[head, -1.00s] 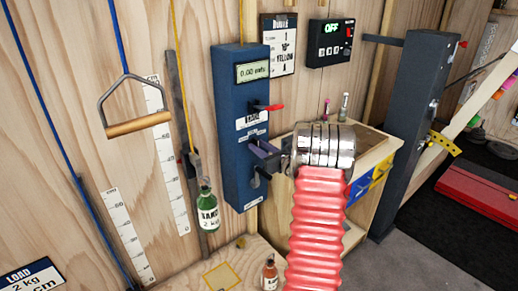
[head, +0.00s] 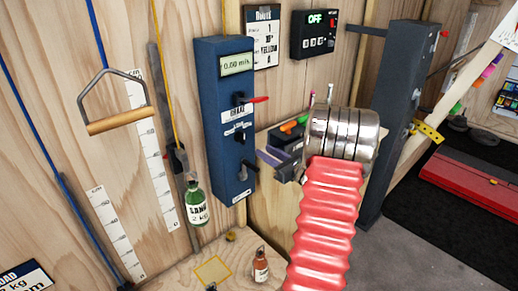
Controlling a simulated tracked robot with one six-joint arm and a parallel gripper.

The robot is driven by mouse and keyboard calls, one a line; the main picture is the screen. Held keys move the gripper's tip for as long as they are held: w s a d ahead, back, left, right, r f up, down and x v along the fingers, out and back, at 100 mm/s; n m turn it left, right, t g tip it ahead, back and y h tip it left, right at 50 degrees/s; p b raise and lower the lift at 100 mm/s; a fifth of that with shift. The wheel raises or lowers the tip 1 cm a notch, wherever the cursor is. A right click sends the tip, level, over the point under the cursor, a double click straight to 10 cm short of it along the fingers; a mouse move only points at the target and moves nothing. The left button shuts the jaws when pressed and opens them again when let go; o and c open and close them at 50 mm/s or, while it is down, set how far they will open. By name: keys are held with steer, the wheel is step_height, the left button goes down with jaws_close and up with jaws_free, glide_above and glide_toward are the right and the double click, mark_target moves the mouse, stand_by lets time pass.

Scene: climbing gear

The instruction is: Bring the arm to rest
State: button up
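My gripper (head: 270,155) points left from the silver wrist at the end of my red ribbed arm. Its dark fingers with a purple inner face look apart, with nothing seen between them. It is in front of the wooden cabinet, just right of the blue control box (head: 226,110), and appears clear of it. The box has a display reading 0.00, a red-tipped brake lever (head: 256,99), and two lower knobs, one at mid-height (head: 239,137) and one near the bottom (head: 243,181).
A wood-bar handle (head: 118,120) hangs from a blue cord at left. A green bottle (head: 196,205) hangs from a yellow cord. A brown bottle (head: 261,266) stands on the lower board near a yellow square. A dark post (head: 400,115) stands at right. A red pad (head: 470,178) lies beyond it.

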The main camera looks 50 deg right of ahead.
steer(key=shift+s+a, duration=0.1)
steer(key=shift+s, duration=0.7)
